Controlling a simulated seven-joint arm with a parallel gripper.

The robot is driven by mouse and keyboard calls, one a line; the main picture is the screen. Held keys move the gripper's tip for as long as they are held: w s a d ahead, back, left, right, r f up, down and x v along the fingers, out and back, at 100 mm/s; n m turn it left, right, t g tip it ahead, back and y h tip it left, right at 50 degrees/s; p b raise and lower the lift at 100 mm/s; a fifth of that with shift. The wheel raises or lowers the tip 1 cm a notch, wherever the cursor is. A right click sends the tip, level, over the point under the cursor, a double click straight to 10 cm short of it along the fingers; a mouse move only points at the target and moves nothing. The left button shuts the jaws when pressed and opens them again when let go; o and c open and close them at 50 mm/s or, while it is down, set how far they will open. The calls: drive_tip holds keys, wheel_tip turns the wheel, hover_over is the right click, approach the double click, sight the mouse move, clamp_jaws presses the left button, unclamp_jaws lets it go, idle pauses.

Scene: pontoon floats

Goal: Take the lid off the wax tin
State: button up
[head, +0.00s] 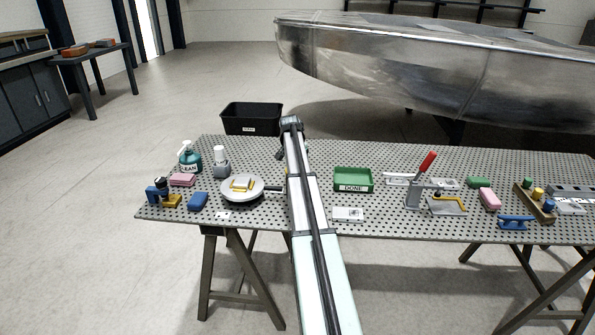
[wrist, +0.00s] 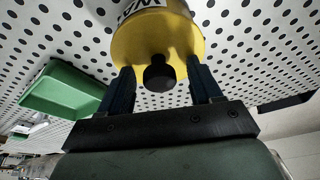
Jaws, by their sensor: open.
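The wax tin (wrist: 128,8) shows at the top of the wrist view, with a white body and dark lettering. Its yellow lid (wrist: 190,38) has a black knob (wrist: 158,76) that points toward my gripper. My gripper (wrist: 161,72) is open, with one dark finger on each side of the knob and visible gaps between. I cannot tell how deep the fingertips reach along the knob. In the head view I cannot make out the tin; my arm covers the middle of the table.
A green DONE tray (head: 353,188) stands right of my arm; it also shows in the wrist view (wrist: 62,88). A red-handled clamp (head: 425,165) stands right. A black bin (head: 252,118) is behind the perforated table (head: 390,218).

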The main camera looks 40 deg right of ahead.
drive_tip(key=shift+c, duration=0.3)
drive_tip(key=c, duration=1)
drive_tip(key=shift+c, duration=0.2)
drive_tip(key=shift+r, duration=0.1)
